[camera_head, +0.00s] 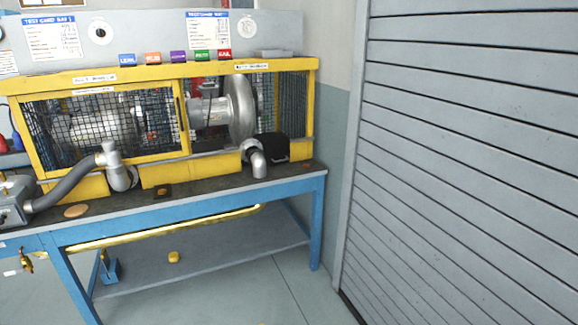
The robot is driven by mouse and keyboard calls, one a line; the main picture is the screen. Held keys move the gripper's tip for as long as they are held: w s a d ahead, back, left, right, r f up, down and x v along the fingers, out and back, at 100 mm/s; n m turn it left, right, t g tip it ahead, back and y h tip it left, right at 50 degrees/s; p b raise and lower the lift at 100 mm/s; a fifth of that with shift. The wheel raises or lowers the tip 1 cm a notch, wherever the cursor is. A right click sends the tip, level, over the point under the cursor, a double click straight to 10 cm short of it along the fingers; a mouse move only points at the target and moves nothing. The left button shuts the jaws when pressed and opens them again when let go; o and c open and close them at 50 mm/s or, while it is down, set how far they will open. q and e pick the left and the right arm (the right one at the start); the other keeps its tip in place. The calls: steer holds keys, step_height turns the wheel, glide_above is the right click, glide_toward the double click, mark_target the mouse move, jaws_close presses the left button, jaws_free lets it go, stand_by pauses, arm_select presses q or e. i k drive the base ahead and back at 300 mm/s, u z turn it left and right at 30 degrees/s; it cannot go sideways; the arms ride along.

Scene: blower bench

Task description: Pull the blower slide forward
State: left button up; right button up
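The blower (240,108), a silver round housing, sits behind black mesh in a yellow-framed cage (160,75) on a blue bench (190,213). A silver elbow pipe (259,165) comes out at the front right, beside a black box-shaped part (270,148). I cannot tell which part is the blower slide. Neither of my grippers shows in the head view.
A grey hose (65,190) runs from a grey box (14,203) to another elbow pipe (120,173). A yellow rail (165,229) runs below the bench front. A ribbed grey shutter (465,150) stands at right. Floor (285,290) near the bench's right end looks clear.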

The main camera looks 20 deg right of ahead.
mark_target(237, 110)
steer(key=z, duration=0.65)
steer(key=i, duration=0.75)
steer(key=z, duration=0.65)
steer(key=i, duration=1.3)
steer(key=u, duration=1.25)
steer(key=i, duration=0.7)
steer(key=u, duration=0.7)
